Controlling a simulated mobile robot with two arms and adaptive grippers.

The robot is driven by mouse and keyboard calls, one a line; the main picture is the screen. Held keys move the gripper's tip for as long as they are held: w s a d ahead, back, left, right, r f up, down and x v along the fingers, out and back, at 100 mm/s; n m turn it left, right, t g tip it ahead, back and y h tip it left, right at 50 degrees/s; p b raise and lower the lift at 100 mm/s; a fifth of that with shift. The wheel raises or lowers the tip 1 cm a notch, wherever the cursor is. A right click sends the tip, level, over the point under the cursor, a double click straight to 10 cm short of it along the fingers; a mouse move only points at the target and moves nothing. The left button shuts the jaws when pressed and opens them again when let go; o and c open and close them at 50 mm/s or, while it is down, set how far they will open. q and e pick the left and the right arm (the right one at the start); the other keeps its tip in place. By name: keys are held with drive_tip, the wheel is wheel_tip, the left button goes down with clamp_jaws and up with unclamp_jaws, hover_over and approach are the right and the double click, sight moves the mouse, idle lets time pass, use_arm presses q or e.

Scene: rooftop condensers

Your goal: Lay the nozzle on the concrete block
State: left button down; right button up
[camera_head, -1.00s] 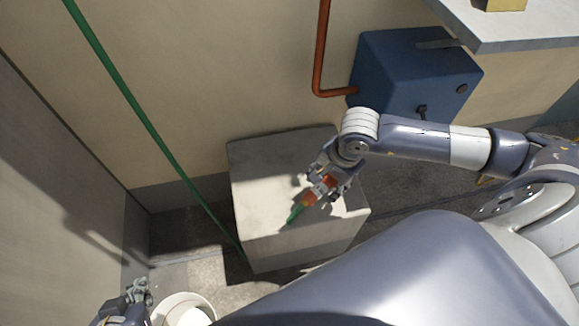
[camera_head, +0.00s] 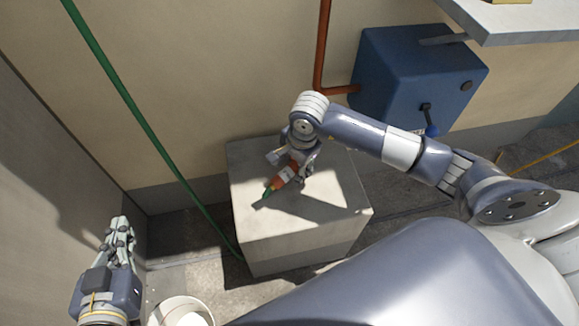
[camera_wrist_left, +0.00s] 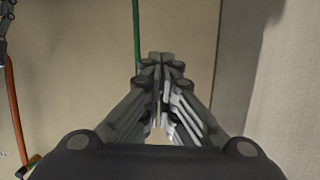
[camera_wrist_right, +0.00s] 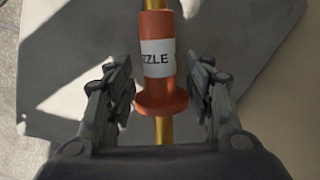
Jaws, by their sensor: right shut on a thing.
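The nozzle (camera_head: 285,177) is orange with a white label and a green tip pointing down-left in the head view. In the right wrist view the nozzle (camera_wrist_right: 158,70) lies lengthwise between the fingers, its label partly reading "ZZLE". My right gripper (camera_head: 292,170) is shut on it over the top of the pale concrete block (camera_head: 290,245). Whether the nozzle touches the block cannot be told. The block top also shows in the right wrist view (camera_wrist_right: 75,50). My left gripper (camera_head: 120,225) is shut and empty, left of the block; its fingertips meet in the left wrist view (camera_wrist_left: 162,60).
A green hose or pipe (camera_head: 140,115) runs diagonally down to the block's left side. A blue box (camera_head: 405,80) with a lever and a red pipe (camera_head: 321,50) are behind, at right. A white bucket (camera_head: 182,311) stands at the lower left. A grey ledge (camera_head: 520,22) juts in at top right.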

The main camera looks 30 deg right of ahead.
use_arm(q)
drive_tip(key=shift+w+d+r, duration=0.1)
drive_tip(key=shift+w+r, duration=0.05)
drive_tip(key=shift+r, duration=0.25)
use_arm(e)
drive_tip(key=shift+f, duration=0.25)
drive_tip(key=shift+f, duration=0.1)
drive_tip(key=o, duration=1.5)
use_arm(q)
drive_tip(key=shift+w+d+r+t, duration=0.15)
drive_tip(key=shift+w+r+t, duration=0.05)
drive_tip(key=shift+r+t, duration=0.4)
drive_tip(key=shift+f, duration=0.15)
